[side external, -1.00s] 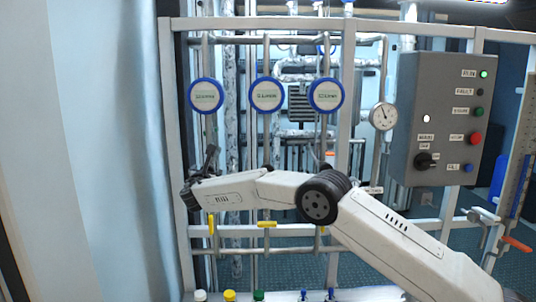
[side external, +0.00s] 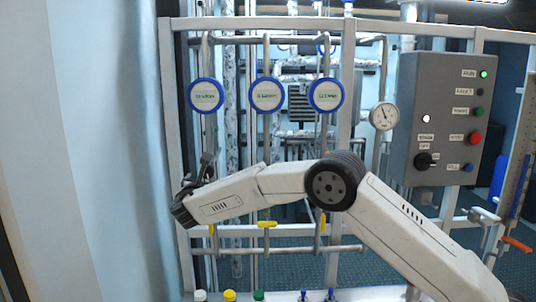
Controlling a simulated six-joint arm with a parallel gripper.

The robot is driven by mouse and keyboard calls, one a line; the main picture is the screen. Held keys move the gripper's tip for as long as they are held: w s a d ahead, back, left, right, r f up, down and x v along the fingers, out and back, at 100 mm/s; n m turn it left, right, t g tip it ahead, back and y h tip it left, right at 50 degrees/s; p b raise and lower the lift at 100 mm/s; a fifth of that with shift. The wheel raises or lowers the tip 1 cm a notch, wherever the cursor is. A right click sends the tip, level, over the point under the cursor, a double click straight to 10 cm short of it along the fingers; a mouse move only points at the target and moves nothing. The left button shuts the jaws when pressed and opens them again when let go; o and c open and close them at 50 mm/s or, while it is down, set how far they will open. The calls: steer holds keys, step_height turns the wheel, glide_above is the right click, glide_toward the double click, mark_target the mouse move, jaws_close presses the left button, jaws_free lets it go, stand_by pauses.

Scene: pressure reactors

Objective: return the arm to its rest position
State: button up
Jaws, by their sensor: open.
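My white arm reaches in from the lower right, rises to a dark elbow joint and slopes down to the left. My gripper (side external: 207,162) is the small dark part at the arm's left end, pointing up in front of the frame's left pipes. It is open, with nothing visible held in it. Its fingers are small and hard to make out against the dark pipework.
Three blue-rimmed round gauges (side external: 267,95) hang above the arm. A pressure gauge (side external: 383,116) and a grey control panel (side external: 443,120) stand to the right. Yellow valve handles (side external: 267,224) sit below the forearm. Several capped items, including a yellow cap (side external: 230,296), line the bottom edge.

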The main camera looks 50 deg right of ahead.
stand_by(0.3)
steer(key=s+d+f+m+g+y, duration=0.25)
steer(key=s+f+m+g, duration=0.2)
steer(key=s, duration=0.35)
steer(key=s+d+f+m+g+y, duration=0.2)
steer(key=s+f+m+g+y, duration=0.15)
steer(key=s+f, duration=0.35)
steer(key=s+a+f+m+y, duration=0.1)
steer(key=s+m+y, duration=0.1)
steer(key=s+m, duration=0.3)
steer(key=s+a+f+m+g+y, duration=0.1)
steer(key=s+m, duration=0.5)
steer(key=s, duration=0.6)
steer(key=s+a+f+m+g+y, duration=0.1)
steer(key=s+f+m+y, duration=0.2)
steer(key=s+m, duration=0.2)
steer(key=s, duration=0.3)
steer(key=shift+s+a+f+m+y, duration=0.2)
steer(key=shift+s+a+m+y, duration=0.1)
steer(key=shift+a+y, duration=0.1)
stand_by(3.3)
